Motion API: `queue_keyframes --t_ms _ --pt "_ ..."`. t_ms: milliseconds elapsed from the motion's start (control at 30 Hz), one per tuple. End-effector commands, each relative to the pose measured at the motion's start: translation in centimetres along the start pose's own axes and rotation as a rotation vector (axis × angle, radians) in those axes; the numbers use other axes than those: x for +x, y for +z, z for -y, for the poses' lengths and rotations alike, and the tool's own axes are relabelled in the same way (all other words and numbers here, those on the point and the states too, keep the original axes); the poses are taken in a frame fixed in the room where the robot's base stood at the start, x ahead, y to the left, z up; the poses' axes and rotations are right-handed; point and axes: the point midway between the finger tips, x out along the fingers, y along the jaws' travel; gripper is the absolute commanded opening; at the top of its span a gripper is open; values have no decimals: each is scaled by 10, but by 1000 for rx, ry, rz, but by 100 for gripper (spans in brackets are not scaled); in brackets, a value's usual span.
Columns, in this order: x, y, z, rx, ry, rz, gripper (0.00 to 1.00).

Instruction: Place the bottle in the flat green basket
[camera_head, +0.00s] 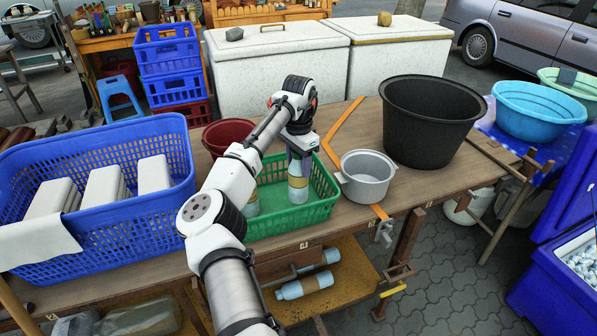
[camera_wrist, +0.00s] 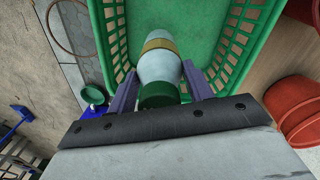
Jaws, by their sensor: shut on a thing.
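The bottle (camera_head: 298,190) is pale blue with a yellowish band; its green cap end faces my wrist in the wrist view (camera_wrist: 160,68). My gripper (camera_head: 299,160) is shut on it near the cap, with one finger on each side in the wrist view (camera_wrist: 160,88). The flat green basket (camera_head: 326,202) stands on the table, and its lattice wall also shows in the wrist view (camera_wrist: 243,38). The bottle is upright inside the basket's outline, towards the right. I cannot tell whether its base touches the floor.
A grey pot (camera_head: 367,180) stands close at the basket's right, with a large black tub (camera_head: 430,125) behind it. A blue basket (camera_head: 130,225) with white blocks is at the left. A dark red bowl (camera_head: 224,133) is behind.

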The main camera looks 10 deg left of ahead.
Motion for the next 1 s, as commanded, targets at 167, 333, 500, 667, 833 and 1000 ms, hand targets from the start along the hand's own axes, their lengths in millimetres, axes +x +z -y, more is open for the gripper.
queue_keyframes --t_ms 167,333,500,667,833,1000 --pt "25 0 0 0 2 1 2" --pt "37 0 0 1 1 -1 2" --pt "37 0 0 1 0 -1 2" --pt "39 0 0 0 0 0 61" --pt "39 0 0 0 1 0 73" --pt "39 0 0 0 0 0 73"
